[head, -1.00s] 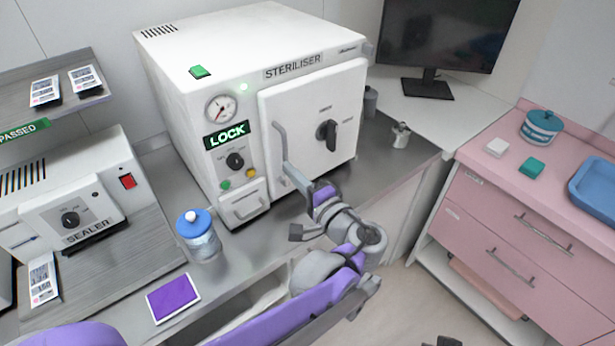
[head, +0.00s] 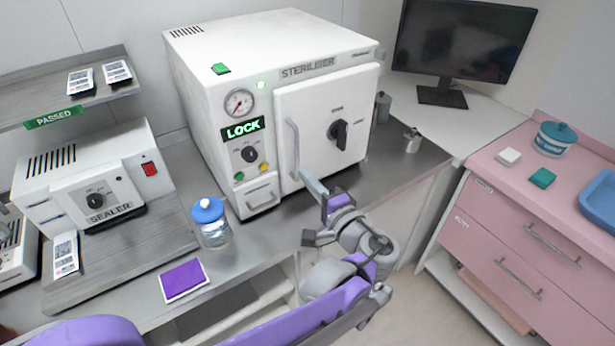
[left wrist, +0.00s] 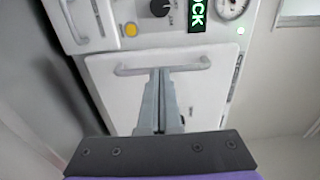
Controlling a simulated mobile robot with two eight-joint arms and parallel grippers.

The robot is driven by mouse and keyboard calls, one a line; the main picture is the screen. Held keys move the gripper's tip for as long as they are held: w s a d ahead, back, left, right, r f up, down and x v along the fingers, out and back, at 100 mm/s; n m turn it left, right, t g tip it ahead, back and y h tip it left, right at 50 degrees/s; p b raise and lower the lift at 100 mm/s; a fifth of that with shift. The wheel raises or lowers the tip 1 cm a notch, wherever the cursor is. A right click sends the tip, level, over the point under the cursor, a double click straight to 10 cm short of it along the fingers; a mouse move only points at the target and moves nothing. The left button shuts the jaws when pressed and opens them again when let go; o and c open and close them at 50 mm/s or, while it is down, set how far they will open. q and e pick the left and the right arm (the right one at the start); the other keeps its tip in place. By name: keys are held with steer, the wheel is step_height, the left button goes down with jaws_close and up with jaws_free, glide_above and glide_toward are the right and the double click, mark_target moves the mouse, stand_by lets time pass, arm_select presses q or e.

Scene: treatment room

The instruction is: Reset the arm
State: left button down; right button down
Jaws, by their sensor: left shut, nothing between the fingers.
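My left gripper (head: 306,176) reaches up from the bottom of the head view toward the white steriliser (head: 222,130). Its fingers are shut with nothing between them. The tips are close to the lower end of the upright door handle (head: 292,145). In the left wrist view the closed fingers (left wrist: 160,75) point at the same handle (left wrist: 130,69) and overlap it. I cannot tell whether they touch it. The steriliser door (head: 330,105) looks closed, and the display (head: 243,130) reads LOCK in green. My right gripper is not in view.
A blue-lidded jar (head: 211,228) and a purple pad (head: 184,280) are on the counter left of my arm. The sealer (head: 88,185) stands further left. A pink drawer cabinet (head: 500,220) is at right. Open floor shows between the counter and the cabinet.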

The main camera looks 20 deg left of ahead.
arm_select(q)
steer(key=s+a+v, duration=0.1)
steer(key=v, duration=0.9)
steer(key=s+a+f+n+g+h, duration=0.2)
steer(key=s+a+f+g+h, duration=0.35)
steer(key=a+f, duration=0.45)
steer(key=s+d+f+n+h+p, duration=0.2)
steer(key=s+f+n+h, duration=0.4)
steer(key=s+h, duration=0.2)
steer(key=shift+d+g, duration=0.35)
steer(key=shift+d, duration=0.05)
steer(key=shift+s, duration=0.2)
